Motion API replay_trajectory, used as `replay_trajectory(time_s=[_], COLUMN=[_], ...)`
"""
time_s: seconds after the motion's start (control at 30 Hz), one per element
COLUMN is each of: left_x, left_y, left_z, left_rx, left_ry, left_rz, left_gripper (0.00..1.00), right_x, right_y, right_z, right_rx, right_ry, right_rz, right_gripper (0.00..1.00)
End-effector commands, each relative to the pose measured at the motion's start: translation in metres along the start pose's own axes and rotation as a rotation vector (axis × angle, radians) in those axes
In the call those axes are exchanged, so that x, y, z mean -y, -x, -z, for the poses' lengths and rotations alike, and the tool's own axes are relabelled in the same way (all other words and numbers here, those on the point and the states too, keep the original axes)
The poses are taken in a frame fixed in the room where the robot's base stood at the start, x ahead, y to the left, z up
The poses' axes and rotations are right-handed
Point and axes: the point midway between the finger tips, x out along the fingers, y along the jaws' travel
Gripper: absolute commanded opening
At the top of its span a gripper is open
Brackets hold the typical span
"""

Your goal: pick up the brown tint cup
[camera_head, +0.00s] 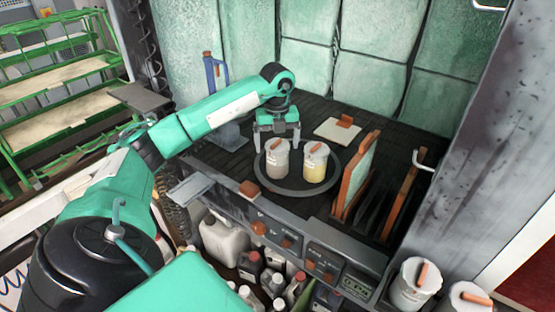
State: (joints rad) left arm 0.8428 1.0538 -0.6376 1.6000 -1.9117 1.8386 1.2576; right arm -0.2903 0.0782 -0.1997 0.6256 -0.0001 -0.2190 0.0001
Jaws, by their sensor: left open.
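The brown tint cup (277,167) stands upright on a dark round plate (302,191) on the dark work surface. It has a pale lid with an orange piece on top. A similar cup with yellow contents (314,168) stands just right of it. My left gripper (277,143) points down from the end of the green arm, at the back of the brown cup. Its fingers are open, and the cup's top partly covers the view between them. I cannot tell whether the fingers touch the cup. My right gripper is not in view.
A blue upright tool (214,75) stands at the back left. A white pad with an orange block (341,130) lies behind the cups. Upright framed panels (357,175) stand close on the right. Bottles (268,275) sit below the front panel, and more lidded cups (415,284) at lower right.

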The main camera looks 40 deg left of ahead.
Motion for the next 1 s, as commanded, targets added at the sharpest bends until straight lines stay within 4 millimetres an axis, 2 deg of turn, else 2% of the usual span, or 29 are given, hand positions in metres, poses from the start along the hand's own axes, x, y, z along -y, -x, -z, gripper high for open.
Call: replay_trajectory(time_s=[0.2,0.33,0.63,0.9,1.0], left_x=[0.000,0.000,0.001,0.001,0.001], left_y=[-0.025,-0.041,-0.046,-0.046,-0.045], left_z=[0.002,0.002,0.002,0.002,0.002], left_rx=[-0.004,-0.004,-0.001,-0.002,-0.001], left_ry=[0.000,0.000,-0.001,-0.001,-0.001], left_rz=[-0.005,-0.002,0.000,0.000,0.001], left_gripper=[0.91,0.91,0.91,0.38,0.38], right_x=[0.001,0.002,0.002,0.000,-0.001], right_y=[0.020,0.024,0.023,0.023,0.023], right_z=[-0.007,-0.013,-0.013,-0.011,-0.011], right_rx=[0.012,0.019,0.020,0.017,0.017], right_ry=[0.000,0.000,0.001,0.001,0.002], right_rz=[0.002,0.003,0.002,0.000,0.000], right_gripper=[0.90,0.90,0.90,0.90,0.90])
